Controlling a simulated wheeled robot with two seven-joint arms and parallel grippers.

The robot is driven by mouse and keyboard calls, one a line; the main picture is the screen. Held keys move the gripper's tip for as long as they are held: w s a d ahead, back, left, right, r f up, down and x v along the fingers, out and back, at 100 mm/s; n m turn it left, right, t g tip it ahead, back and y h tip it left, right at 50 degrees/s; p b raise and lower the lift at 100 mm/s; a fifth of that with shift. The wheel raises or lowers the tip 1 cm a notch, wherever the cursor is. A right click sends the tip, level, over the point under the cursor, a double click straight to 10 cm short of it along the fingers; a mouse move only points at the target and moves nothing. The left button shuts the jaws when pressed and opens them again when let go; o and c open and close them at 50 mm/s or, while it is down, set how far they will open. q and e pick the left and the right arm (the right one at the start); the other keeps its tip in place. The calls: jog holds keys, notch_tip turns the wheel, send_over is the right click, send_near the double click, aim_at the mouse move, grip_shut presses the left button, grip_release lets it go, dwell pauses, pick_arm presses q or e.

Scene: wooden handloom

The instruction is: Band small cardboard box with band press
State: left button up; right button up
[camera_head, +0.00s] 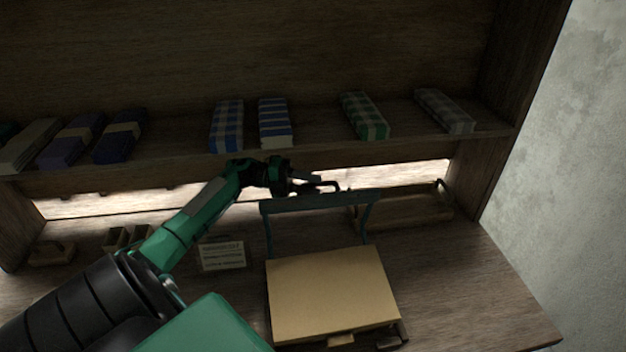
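A flat tan cardboard-coloured box (330,293) lies on the bench at the lower middle. A dark base edge shows at its front right corner, and a small tan piece (341,340) sticks out at its front. The band press (318,202) has a dark teal frame with a crossbar and two uprights standing at the box's back edge. My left gripper (325,185) is at the crossbar, just above its middle. Its fingers are small and dark, so I cannot tell whether they are open or touch the bar. My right gripper is out of view.
A shelf above holds several folded cloths, among them a blue checked one (227,126) and a green checked one (364,116). A wooden tray (410,208) stands behind the press at right. A small sign (222,255) stands left of it. Bench right of the box is clear.

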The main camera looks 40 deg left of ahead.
pick_arm(q)
jog(key=shift+w+d, duration=0.15)
jog(key=shift+d, duration=0.25)
grip_shut()
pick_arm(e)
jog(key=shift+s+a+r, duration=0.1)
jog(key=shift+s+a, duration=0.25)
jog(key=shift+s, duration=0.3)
pick_arm(q)
jog(key=shift+d, duration=0.1)
